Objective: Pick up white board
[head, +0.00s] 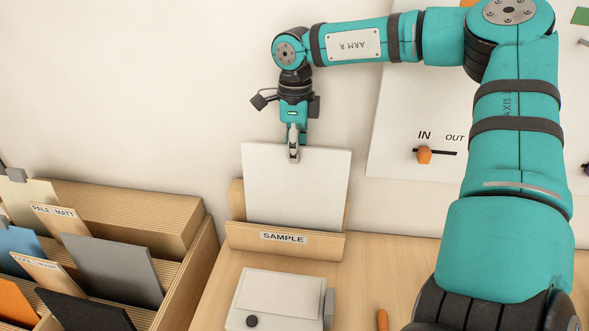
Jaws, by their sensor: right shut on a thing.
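The white board (296,192) stands nearly upright in the wooden holder labelled SAMPLE (284,247). Its lower edge is hidden behind the holder's front lip. My right gripper (293,155) points down at the board's top edge and is shut on it near the middle. My left gripper is not in view.
A wooden rack (200,245) at the left holds several coloured boards, with labels such as PALE MATT. A white box with a black knob (275,297) sits in front of the holder. A wall panel with an orange IN/OUT slider (424,155) is at the right.

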